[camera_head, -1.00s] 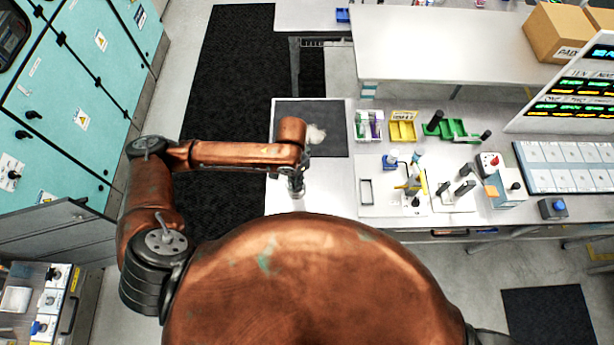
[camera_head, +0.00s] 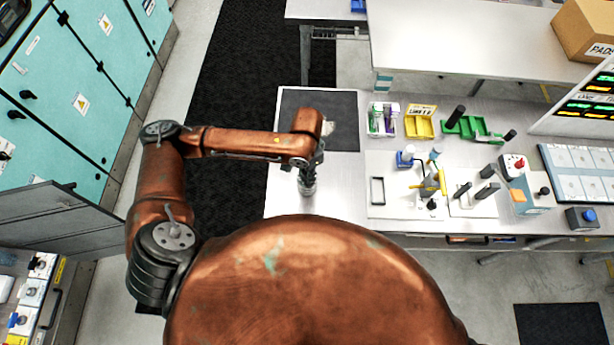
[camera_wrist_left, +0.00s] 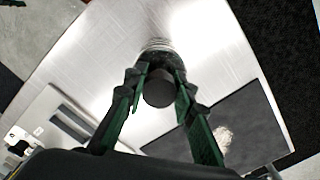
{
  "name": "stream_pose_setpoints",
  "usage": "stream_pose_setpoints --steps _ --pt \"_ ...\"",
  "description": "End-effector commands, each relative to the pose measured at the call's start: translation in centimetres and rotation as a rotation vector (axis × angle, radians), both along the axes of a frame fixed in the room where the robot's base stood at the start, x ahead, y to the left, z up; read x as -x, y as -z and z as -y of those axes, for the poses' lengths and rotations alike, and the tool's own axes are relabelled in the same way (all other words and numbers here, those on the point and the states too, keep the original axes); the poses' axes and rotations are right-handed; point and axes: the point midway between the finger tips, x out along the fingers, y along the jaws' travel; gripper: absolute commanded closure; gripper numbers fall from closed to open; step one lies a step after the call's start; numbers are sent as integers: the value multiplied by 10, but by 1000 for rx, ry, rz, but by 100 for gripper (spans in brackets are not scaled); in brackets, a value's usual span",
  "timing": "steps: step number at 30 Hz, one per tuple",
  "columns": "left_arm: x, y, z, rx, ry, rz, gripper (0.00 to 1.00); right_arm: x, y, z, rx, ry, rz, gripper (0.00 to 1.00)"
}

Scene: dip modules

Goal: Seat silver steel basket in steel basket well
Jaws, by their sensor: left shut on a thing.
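My left gripper (camera_head: 308,180) reaches over the white bench left of the fixture boards, pointing down. In the left wrist view its green-padded fingers (camera_wrist_left: 157,88) are shut around a dark round knob (camera_wrist_left: 158,92). A silver ridged part, which looks like the steel basket (camera_wrist_left: 158,46), shows beyond the knob. In the head view the basket (camera_head: 308,188) is a small silver shape under the gripper, close above or on the bench; I cannot tell which. A dark-rimmed rectangular opening (camera_head: 371,190) lies in the white board to the right. I cannot tell whether it is the basket well. My right gripper is not in view.
A dark mat (camera_head: 340,112) with a pale lump (camera_head: 327,128) lies behind the gripper. A yellow bin (camera_head: 419,127), green trays (camera_head: 470,128) and a board with upright tools (camera_head: 474,205) stand to the right. The bench strip left of the white board (camera_head: 340,190) is clear.

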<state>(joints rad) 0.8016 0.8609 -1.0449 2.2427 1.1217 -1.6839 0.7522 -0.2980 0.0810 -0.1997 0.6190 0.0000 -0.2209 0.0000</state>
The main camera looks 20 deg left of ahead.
Motion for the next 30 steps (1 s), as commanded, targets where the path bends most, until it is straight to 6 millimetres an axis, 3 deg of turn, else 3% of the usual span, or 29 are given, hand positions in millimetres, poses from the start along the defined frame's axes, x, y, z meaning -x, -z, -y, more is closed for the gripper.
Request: stream_pose_setpoints --steps 2,14,15,22,30 --pt "-1 6 0 0 0 2 100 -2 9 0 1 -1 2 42" --pt "0 6 0 0 0 1 100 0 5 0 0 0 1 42" --pt "0 6 0 0 0 1 74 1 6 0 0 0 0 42" --pt "0 6 0 0 0 1 58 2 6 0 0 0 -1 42" --pt "-1 6 0 -1 0 2 58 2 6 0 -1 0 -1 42"
